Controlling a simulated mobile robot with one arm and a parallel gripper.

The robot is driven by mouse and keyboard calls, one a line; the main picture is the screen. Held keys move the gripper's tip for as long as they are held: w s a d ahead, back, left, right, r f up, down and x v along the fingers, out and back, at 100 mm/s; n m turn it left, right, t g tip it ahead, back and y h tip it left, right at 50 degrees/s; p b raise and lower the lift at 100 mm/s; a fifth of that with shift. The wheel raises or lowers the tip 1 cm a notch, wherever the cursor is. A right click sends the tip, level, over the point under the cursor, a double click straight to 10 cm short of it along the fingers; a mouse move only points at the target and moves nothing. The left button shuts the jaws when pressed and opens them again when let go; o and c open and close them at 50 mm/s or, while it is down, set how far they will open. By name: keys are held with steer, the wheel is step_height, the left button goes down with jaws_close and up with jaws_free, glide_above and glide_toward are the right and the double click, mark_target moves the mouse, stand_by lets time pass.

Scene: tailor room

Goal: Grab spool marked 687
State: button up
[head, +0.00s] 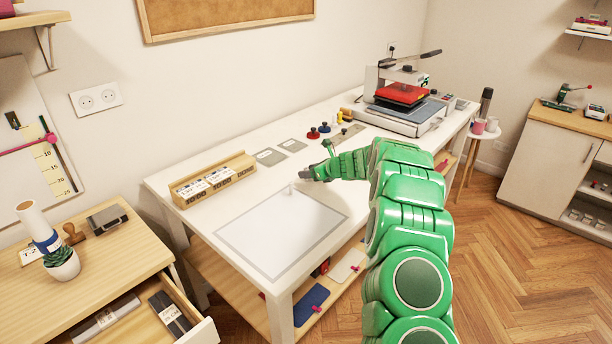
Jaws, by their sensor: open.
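I cannot make out any spool marked 687; no such number is readable in the head view. My gripper (312,168) is at the end of the green arm, over the white table (168,183), near the back right corner of a grey-bordered sheet (282,232). Its fingers are small here and nothing shows clearly between them. A small pale upright item (291,188) stands by the sheet's back edge, left of the gripper. A wooden holder (240,160) with several labelled dark blocks lies left of it.
A heat press (402,100) occupies the table's far right end. Two grey plates (270,157) lie at the back. A wooden cabinet (95,270) with an open drawer (165,315) is at left.

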steer(key=shift+x, duration=1.15)
steer(key=shift+c, duration=0.5)
jaws_close()
steer(key=shift+r, duration=0.1)
